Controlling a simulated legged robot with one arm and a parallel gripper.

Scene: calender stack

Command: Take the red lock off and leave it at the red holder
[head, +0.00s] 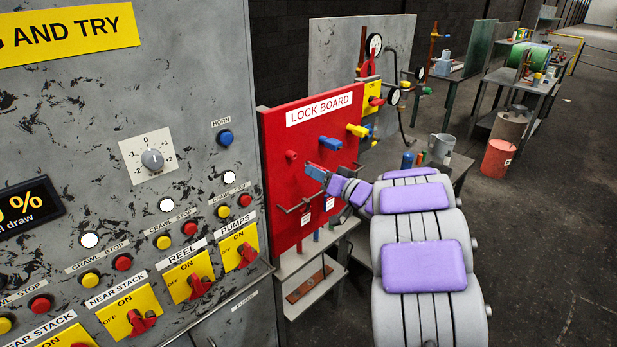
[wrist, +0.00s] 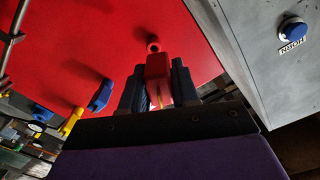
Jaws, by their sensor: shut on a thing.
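In the wrist view a red lock (wrist: 158,76) sits between the two dark fingers of my gripper (wrist: 156,88), which is shut on it. A round red holder (wrist: 153,45) sticks out of the red board just beyond the lock; I cannot tell whether the two touch. In the head view the red holder (head: 291,156) is on the left of the lock board (head: 280,190). My gripper (head: 316,173) is in front of the board, right of and below the red holder. The lock is hardly visible there.
A blue piece (head: 330,142) and a yellow piece (head: 357,130) stick out of the board to the right. Metal bars (head: 297,206) and tags are below my gripper. The grey control panel (head: 190,110) with knobs stands close on the left. Open floor lies right.

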